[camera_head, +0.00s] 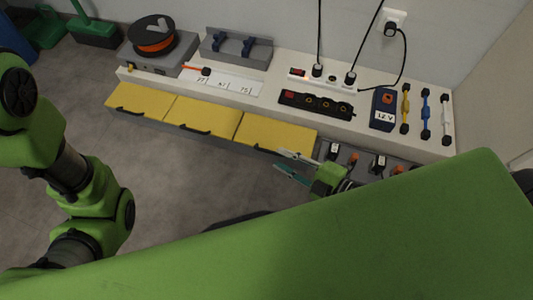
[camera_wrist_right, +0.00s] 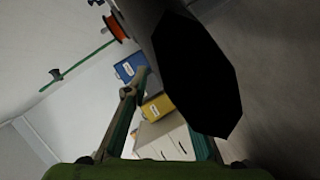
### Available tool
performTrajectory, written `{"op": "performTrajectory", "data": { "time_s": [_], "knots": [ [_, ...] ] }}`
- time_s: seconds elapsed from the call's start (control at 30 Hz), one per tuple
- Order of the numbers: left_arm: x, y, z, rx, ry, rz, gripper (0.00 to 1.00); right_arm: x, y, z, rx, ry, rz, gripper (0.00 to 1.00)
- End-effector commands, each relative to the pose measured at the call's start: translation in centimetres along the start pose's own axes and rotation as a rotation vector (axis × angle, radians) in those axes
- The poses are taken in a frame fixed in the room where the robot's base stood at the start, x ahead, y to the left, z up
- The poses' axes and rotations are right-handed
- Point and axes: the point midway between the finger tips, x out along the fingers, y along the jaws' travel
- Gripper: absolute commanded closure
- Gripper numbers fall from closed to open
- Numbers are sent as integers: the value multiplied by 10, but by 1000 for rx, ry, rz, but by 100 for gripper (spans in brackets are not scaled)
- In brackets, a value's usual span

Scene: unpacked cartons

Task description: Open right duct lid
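Three yellow duct lids lie along the front of the white bench, each with a dark handle at its front edge. All three look closed. The right duct lid (camera_head: 277,130) is the rightmost, and its handle (camera_head: 267,150) is partly hidden near my gripper. My right gripper (camera_head: 279,160) is open, its two fingers pointing left, just in front of that lid's lower right part; contact cannot be told. In the right wrist view my open fingers (camera_wrist_right: 165,108) show with a large grey and black shape (camera_wrist_right: 195,75) close by, which I cannot identify. My left gripper is out of view.
The white bench (camera_head: 350,140) carries a black power strip (camera_head: 315,105), a 12 V box (camera_head: 384,108), coloured handles and a spool device (camera_head: 154,38). Small switches and orange parts (camera_head: 378,163) sit right of the lids. The floor (camera_head: 190,190) before the lids is clear.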

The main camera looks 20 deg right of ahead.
Motion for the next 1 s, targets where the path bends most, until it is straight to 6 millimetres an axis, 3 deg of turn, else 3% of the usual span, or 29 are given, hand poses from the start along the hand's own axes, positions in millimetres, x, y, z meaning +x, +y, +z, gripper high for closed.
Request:
{"op": "performTrajectory", "data": {
  "time_s": [0.1, 0.3, 0.5, 0.77, 0.87, 1.0],
  "knots": [
    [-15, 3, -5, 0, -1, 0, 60, 27, -2, 2, -4, 2, 2, 75],
    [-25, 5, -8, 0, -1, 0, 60, 56, -2, 1, 0, 1, 1, 75],
    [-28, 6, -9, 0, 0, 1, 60, 67, 0, 1, 1, -1, 0, 75],
    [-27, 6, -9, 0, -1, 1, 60, 67, 0, 0, 1, -1, 0, 75],
    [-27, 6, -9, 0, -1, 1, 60, 67, 0, 0, 1, -2, 0, 100],
    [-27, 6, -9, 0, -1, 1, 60, 67, 0, 1, 1, -2, 0, 100]
  ]
}}
